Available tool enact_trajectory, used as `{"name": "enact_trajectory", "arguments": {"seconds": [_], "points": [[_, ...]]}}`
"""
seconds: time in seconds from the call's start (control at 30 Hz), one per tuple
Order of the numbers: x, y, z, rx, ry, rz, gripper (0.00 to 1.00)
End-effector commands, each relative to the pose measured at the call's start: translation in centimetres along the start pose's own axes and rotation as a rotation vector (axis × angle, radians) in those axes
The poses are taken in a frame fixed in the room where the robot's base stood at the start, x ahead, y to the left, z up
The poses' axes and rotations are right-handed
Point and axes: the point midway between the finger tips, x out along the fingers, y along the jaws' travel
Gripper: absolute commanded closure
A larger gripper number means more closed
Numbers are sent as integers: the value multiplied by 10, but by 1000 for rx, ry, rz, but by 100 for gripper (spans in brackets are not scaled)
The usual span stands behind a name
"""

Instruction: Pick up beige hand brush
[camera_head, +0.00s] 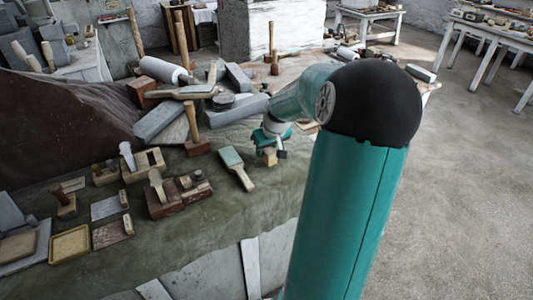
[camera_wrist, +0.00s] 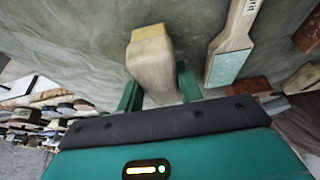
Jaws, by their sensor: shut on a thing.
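The beige hand brush (camera_wrist: 150,68) is between the two green fingers of my gripper (camera_wrist: 160,80) in the wrist view. It has a pale worn body and a yellowish end that points away from the palm. My gripper is shut on it. In the head view my gripper (camera_head: 274,147) is over the cloth-covered table, and a small beige part of the brush (camera_head: 270,158) shows below it. The rest is hidden by my arm and gripper. I cannot tell whether the brush touches the cloth.
A wooden-handled tool with a pale green face (camera_head: 232,160) lies just left of my gripper; it also shows in the wrist view (camera_wrist: 232,45). A mallet (camera_head: 197,143), grey blocks (camera_head: 158,120) and wooden boxes (camera_head: 163,200) crowd the left. Bare cloth (camera_head: 240,215) lies in front.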

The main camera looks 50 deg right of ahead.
Motion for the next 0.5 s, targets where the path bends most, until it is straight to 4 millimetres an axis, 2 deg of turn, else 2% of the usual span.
{"name": "enact_trajectory", "arguments": {"seconds": [0.03,0.37,0.5], "points": [[-10,0,-4,-2,3,4,88],[-79,-17,17,0,3,7,88],[-101,-28,36,0,2,5,88]]}}
